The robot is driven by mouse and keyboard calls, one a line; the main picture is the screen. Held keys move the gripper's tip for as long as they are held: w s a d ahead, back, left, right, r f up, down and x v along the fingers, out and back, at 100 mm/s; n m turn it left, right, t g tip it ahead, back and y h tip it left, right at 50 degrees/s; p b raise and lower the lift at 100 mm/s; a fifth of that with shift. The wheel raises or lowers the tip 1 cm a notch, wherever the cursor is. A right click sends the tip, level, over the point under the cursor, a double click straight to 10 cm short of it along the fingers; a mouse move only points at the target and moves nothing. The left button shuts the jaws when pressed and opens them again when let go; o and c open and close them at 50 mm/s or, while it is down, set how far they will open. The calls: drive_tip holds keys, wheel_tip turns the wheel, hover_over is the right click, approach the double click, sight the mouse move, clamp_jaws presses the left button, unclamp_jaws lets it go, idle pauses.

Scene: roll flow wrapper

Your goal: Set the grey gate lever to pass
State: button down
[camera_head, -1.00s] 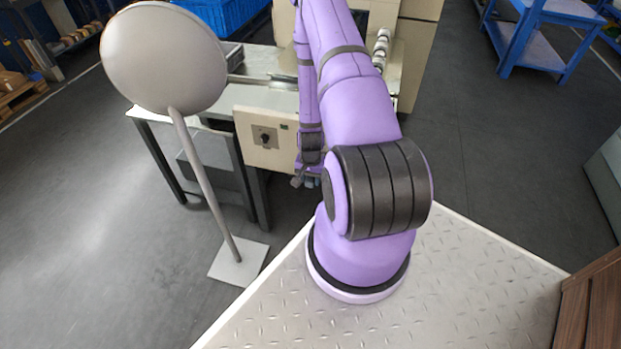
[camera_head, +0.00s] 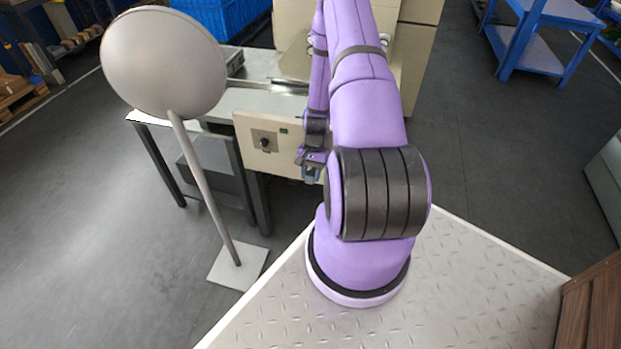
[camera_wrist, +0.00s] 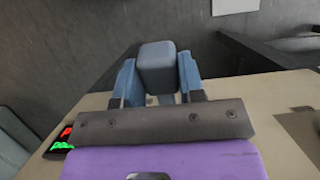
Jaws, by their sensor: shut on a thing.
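The grey gate lever's knob (camera_wrist: 158,66) shows in the wrist view as a block between the two blue fingers of my gripper (camera_wrist: 159,75). The fingers touch or nearly touch both its sides, and my gripper is shut on it. The lever's lower part is mostly hidden behind my gripper. In the head view my gripper (camera_head: 311,174) is at the front of the beige machine (camera_head: 288,153), right of its switch. I cannot make out the lever there.
A small black plate with red and green marks (camera_wrist: 60,141) is left of my gripper in the wrist view. A black rotary switch (camera_head: 264,145) is on the machine's front panel. A round grey disc (camera_head: 165,62) on a stand is at the left. Open floor lies between.

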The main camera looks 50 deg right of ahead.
drive_tip(key=shift+w+d+r+g+y, duration=0.15)
drive_tip(key=shift+d+r+g+y, duration=0.2)
drive_tip(key=shift+r+y, duration=0.4)
drive_tip(key=shift+f, duration=0.1)
drive_tip(key=c, duration=0.7)
unclamp_jaws()
drive_tip(key=shift+r, duration=0.25)
wheel_tip(320, 180, up, 3)
drive_tip(key=shift+r, duration=0.15)
drive_tip(key=s+a, duration=0.2)
drive_tip(key=s, duration=0.2)
drive_tip(key=s+a, duration=0.3)
drive_tip(key=s, duration=0.2)
drive_tip(key=s+a+r, duration=0.1)
drive_tip(key=s+a, duration=0.2)
drive_tip(key=s, duration=0.1)
drive_tip(key=shift+s+a+r, duration=0.1)
drive_tip(key=shift+s+a, duration=0.15)
drive_tip(key=shift+s, duration=0.05)
